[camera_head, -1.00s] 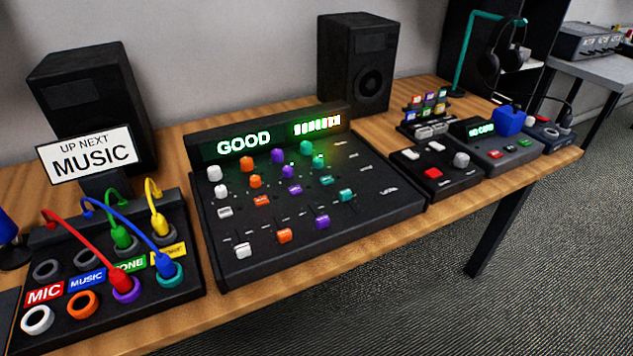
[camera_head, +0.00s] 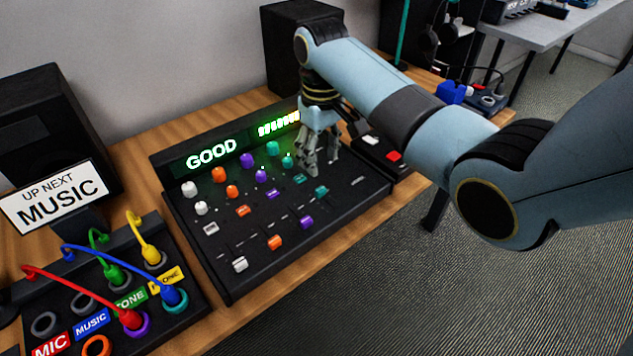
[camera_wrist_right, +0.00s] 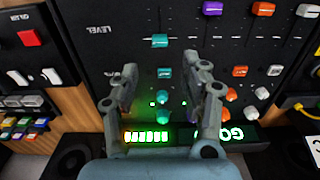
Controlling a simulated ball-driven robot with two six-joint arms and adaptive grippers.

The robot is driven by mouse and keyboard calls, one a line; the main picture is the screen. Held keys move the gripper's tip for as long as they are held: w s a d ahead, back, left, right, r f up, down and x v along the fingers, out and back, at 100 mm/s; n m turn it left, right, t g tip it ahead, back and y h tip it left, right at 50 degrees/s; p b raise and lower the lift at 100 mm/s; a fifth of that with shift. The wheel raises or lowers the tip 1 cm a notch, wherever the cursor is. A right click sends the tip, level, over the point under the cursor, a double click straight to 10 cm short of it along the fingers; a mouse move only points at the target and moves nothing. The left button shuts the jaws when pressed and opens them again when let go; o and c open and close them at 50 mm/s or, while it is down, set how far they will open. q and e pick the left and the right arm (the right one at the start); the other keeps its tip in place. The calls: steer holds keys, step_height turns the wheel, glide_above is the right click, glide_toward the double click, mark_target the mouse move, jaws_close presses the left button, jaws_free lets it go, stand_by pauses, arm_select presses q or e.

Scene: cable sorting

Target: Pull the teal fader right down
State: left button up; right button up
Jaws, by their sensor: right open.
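The teal fader (camera_head: 321,190) is a small cap on the right column of the black mixer (camera_head: 236,292). In the right wrist view it (camera_wrist_right: 160,41) sits farther back toward the display than the purple fader (camera_wrist_right: 210,8) beside it. My right gripper (camera_head: 310,172) is open above the right side of the mixer, behind and slightly left of the teal fader. In the right wrist view its two fingers (camera_wrist_right: 161,70) are spread either side of the teal column, with the fader beyond the tips and nothing between them gripped. My left gripper is out of view.
Teal knobs (camera_head: 273,148) and a teal button (camera_head: 299,179) lie in the same column. A white fader (camera_head: 240,264) and an orange fader (camera_head: 275,242) are to the left. A patch panel with coloured cables (camera_head: 187,318) stands at lower left. A small control box (camera_head: 384,162) is right of the mixer.

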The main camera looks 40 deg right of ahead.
mark_target(320, 189)
step_height(320, 189, down, 9)
steer(key=shift+b, duration=0.65)
